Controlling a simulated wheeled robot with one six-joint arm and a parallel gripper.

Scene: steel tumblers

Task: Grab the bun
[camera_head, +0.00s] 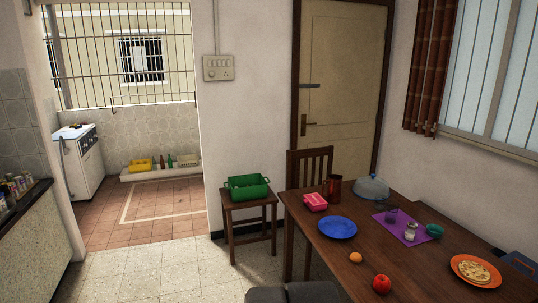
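No thing on the table shows clearly as a bun. A small round orange-tan thing (355,257) lies on the near left part of the dark wooden table (425,275); it is too small to tell whether it is a bun or a fruit. A flat, pale round bread (473,270) lies on an orange plate (456,261) at the right. My gripper is not in view.
A red round fruit (382,284) lies near the table's front edge. A blue plate (337,228), pink box (315,202), brown-red tumbler (333,188), grey domed lid (371,188) and purple mat (387,219) stand farther back. A wooden chair (309,160) stands behind. Tiled floor at left is clear.

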